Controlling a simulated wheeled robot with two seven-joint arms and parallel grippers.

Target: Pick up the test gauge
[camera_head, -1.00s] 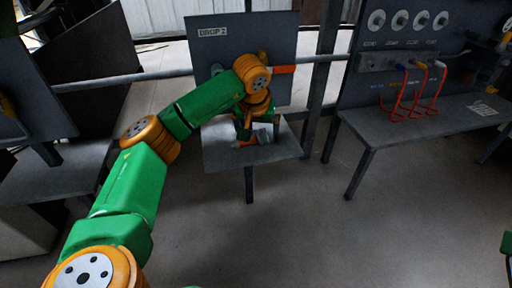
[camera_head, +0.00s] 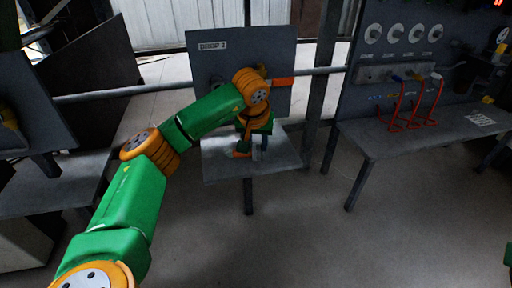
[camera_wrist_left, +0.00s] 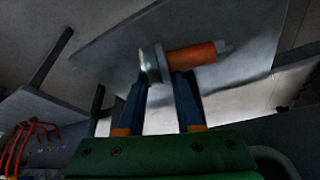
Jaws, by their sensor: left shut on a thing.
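The test gauge (camera_wrist_left: 193,54), an orange cylinder with a round metal end and a grey tip, lies across the fingertips of my left gripper (camera_wrist_left: 160,86) in the left wrist view. The gripper is shut on it. In the head view my left gripper (camera_head: 257,151) points down over the small grey shelf, and the gauge's orange part (camera_head: 242,152) shows just left of the fingers. The gauge is close to the shelf top; I cannot tell whether it touches. My right gripper is out of view.
The grey shelf (camera_head: 223,170) stands before an upright panel (camera_head: 204,63) labelled as a drop. A horizontal pipe (camera_head: 120,91) runs behind my left arm. At right is a bench (camera_head: 460,133) with red looped lines (camera_head: 413,115) and dials. The floor in front is clear.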

